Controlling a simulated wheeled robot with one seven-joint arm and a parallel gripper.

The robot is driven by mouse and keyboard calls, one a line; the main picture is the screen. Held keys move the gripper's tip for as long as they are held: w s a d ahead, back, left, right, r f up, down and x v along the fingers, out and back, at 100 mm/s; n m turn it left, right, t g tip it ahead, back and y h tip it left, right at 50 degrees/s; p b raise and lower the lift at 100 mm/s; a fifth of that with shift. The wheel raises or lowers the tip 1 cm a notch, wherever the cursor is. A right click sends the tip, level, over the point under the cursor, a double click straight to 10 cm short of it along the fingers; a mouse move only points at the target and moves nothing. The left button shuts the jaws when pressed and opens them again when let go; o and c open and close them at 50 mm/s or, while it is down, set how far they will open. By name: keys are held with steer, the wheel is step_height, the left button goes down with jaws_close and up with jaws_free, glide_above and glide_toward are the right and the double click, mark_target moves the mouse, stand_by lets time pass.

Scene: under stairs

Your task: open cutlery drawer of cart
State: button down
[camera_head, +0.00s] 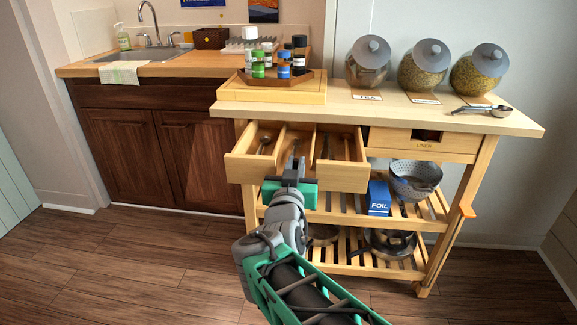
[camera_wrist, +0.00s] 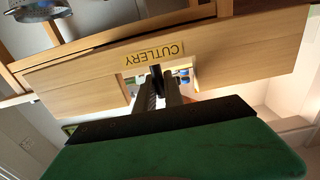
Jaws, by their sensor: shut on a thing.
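The cart (camera_head: 520,122) is a light wooden trolley with a top and slatted shelves. Its cutlery drawer (camera_head: 340,176) is pulled out at the left, with dividers and utensils showing inside, including a spoon at the left. In the wrist view the drawer front (camera_wrist: 75,85) bears an upside-down yellow CUTLERY label (camera_wrist: 154,54) beside a cut-out handle opening. My gripper (camera_head: 293,165) is at the middle of the drawer front, its fingers in the cut-out in the wrist view (camera_wrist: 157,82), shut on the drawer front. The exact contact is partly hidden.
The linen drawer (camera_head: 424,142) to the right is shut. Glass jars (camera_head: 424,65), a scoop and a wooden tray (camera_head: 272,93) with bottles stand on the cart top. A foil box (camera_head: 379,197), a colander (camera_head: 414,180) and pans sit below. The floor at left is clear.

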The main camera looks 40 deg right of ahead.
steer(key=shift+f, duration=0.1)
steer(key=c, duration=1.4)
jaws_free()
steer(key=shift+c, duration=0.2)
steer(key=shift+a, duration=0.1)
